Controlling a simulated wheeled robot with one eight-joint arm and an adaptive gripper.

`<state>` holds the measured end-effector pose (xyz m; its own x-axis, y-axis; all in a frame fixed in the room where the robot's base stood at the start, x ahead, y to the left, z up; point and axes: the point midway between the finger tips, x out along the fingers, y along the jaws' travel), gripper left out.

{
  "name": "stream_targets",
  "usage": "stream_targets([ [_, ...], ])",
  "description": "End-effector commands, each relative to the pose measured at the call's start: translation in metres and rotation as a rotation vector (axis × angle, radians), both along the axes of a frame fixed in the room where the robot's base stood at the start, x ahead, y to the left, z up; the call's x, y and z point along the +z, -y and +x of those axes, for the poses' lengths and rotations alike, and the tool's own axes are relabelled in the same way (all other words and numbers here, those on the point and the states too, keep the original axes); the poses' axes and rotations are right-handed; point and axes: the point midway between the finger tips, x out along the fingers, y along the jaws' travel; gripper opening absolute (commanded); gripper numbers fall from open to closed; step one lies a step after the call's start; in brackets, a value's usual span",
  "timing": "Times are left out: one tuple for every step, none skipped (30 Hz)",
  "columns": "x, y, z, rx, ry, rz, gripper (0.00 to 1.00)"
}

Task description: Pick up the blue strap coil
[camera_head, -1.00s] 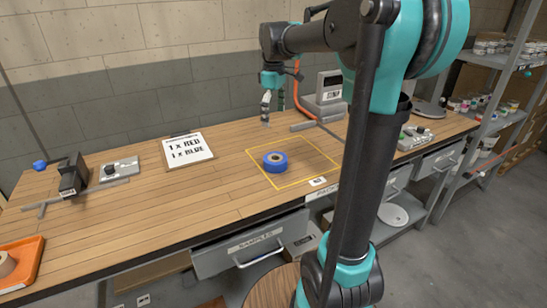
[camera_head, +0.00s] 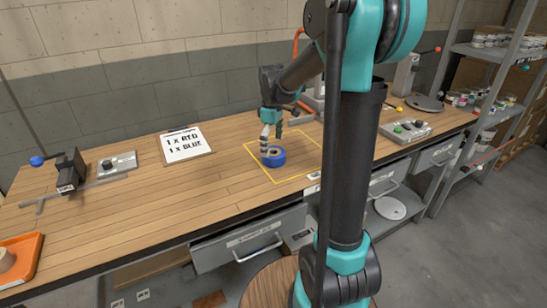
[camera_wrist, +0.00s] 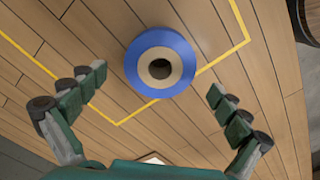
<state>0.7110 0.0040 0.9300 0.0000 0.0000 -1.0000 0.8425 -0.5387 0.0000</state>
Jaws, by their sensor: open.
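The blue strap coil (camera_head: 274,158) lies flat on the wooden bench inside a yellow outlined square. In the wrist view the coil (camera_wrist: 160,64) shows a blue outer ring, a tan core ring and a dark centre hole. My gripper (camera_head: 273,140) is above the coil, pointing down, with one finger in front of part of it in the head view. In the wrist view the two fingers of my gripper (camera_wrist: 158,85) are spread wide, one on each side of the coil, and nothing is between them in grip.
A grey box with buttons (camera_head: 405,130) is to the right. An orange tray (camera_head: 18,262) with a tan roll is at the far left. The bench between tray and square is mostly clear.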

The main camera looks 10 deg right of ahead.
Motion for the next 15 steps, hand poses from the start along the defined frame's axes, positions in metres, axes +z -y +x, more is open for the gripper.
stream_targets([
  [-0.008, 0.001, 0.001, 0.000, 0.000, 0.000, 1.00],
  [-0.013, 0.001, 0.001, 0.000, 0.000, 0.000, 1.00],
  [-0.018, 0.002, 0.000, 0.000, 0.000, 0.000, 1.00],
  [-0.022, 0.001, 0.000, 0.000, 0.000, 0.000, 1.00],
  [-0.026, 0.001, 0.000, 0.000, 0.000, 0.000, 1.00],
  [-0.030, 0.001, 0.000, 0.000, 0.000, 0.000, 1.00],
  [-0.032, 0.001, 0.001, 0.000, 0.000, 0.000, 1.00],
  [-0.034, 0.001, 0.000, 0.000, 0.000, 0.000, 1.00],
  [-0.036, 0.001, 0.000, 0.000, 0.000, 0.000, 1.00],
  [-0.037, 0.001, 0.000, 0.000, 0.000, 0.000, 1.00],
  [-0.037, 0.001, 0.000, 0.000, 0.000, 0.000, 1.00],
  [-0.037, 0.001, 0.000, 0.000, 0.000, 0.000, 1.00],
  [-0.037, 0.001, 0.000, 0.000, 0.000, 0.000, 1.00],
  [-0.037, 0.001, 0.000, 0.000, 0.000, 0.000, 1.00],
  [-0.037, 0.001, 0.000, 0.000, 0.000, 0.000, 1.00],
])
